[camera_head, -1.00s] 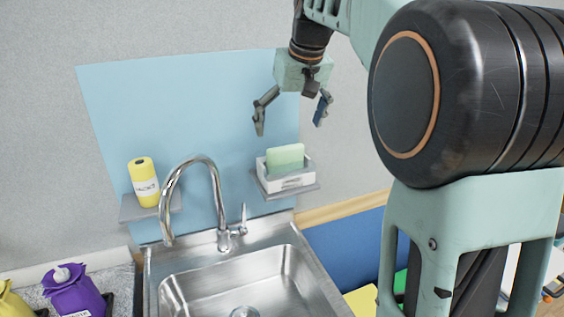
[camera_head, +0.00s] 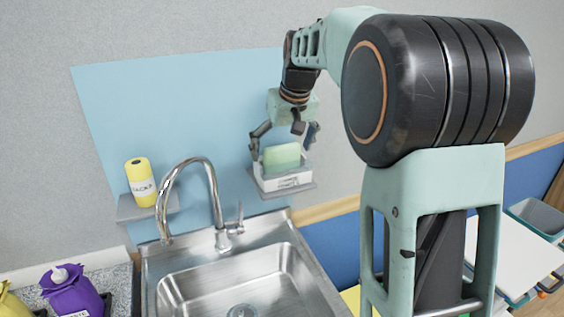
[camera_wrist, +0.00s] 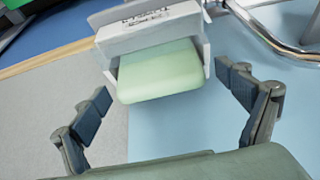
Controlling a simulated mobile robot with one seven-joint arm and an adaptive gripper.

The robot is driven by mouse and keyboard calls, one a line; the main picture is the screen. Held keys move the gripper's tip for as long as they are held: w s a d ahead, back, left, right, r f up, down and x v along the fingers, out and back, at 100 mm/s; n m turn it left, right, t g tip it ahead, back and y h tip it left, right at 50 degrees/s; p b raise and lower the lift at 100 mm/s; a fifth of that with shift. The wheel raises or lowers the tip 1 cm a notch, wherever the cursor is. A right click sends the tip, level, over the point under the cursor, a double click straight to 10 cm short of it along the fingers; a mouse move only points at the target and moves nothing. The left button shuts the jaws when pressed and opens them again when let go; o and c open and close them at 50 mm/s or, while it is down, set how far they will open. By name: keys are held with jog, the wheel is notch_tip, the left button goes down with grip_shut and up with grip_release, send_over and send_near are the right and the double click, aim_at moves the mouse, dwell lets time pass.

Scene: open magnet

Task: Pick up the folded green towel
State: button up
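The folded green towel (camera_head: 282,155) stands in a small white holder (camera_head: 284,182) on a grey wall shelf to the right of the tap. It is pale green, and its upper part sticks out above the holder. The towel also shows in the wrist view (camera_wrist: 160,72), between and beyond the fingers. My gripper (camera_head: 284,145) is open, with one finger on each side of the towel's top. In the wrist view my gripper (camera_wrist: 168,98) is empty, with clear gaps between the fingers and the towel. The towel's lower part is hidden in the holder.
A grey shelf (camera_head: 286,196) bears the holder. A curved metal tap (camera_head: 209,180) rises over the steel sink (camera_head: 235,288) on the left. The blue wall panel (camera_head: 190,110) is close behind.

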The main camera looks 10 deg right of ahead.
jog(key=c, duration=0.8)
notch_tip(320, 180, up, 10)
jog(key=shift+f+p, duration=0.2)
jog(key=shift+p, duration=0.15)
notch_tip(320, 180, up, 8)
jog(key=p, duration=0.6)
jog(key=shift+p, duration=0.4)
